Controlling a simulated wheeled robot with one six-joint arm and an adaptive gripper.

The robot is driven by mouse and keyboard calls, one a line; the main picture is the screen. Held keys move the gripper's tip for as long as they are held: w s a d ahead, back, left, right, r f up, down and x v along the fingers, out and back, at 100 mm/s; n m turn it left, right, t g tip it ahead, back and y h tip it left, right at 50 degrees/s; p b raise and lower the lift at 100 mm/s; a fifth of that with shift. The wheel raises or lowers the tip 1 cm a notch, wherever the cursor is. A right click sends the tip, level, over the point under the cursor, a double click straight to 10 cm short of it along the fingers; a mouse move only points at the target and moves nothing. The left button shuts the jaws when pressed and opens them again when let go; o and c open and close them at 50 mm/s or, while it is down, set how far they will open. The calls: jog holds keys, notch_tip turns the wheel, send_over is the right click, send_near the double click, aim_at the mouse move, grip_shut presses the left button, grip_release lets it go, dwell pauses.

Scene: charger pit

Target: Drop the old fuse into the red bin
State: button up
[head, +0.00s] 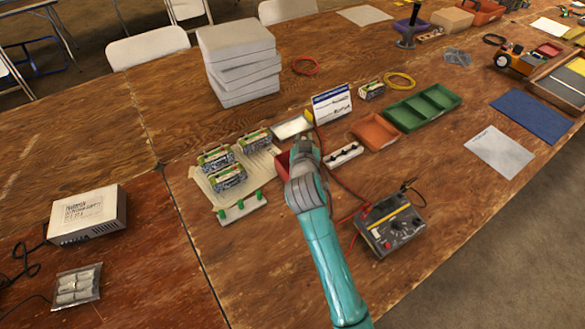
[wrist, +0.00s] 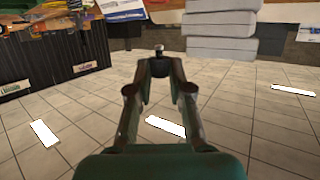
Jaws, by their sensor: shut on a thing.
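My gripper (wrist: 160,70) is shut on a small dark cylinder with a pale cap, which looks like the old fuse (wrist: 159,51), at the fingertips in the wrist view. Most of the fuse is hidden by the fingers. In the head view my arm's grey wrist covers the fingertips, so the fuse cannot be seen there. A dark red container, likely the red bin (head: 282,166), shows just left of my wrist. My arm hides most of it, and I cannot tell the fuse's height or exact place relative to it.
A white block with black knobs (head: 344,153) and an orange tray (head: 375,133) lie to the right of my wrist. Left are boxed packs (head: 228,180) and a green-pegged strip (head: 240,208). A white-blue sign (head: 331,104) stands behind.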

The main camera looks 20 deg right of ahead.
jog(key=shift+f, duration=1.8)
jog(key=o, duration=0.8)
jog(key=v, duration=1.2)
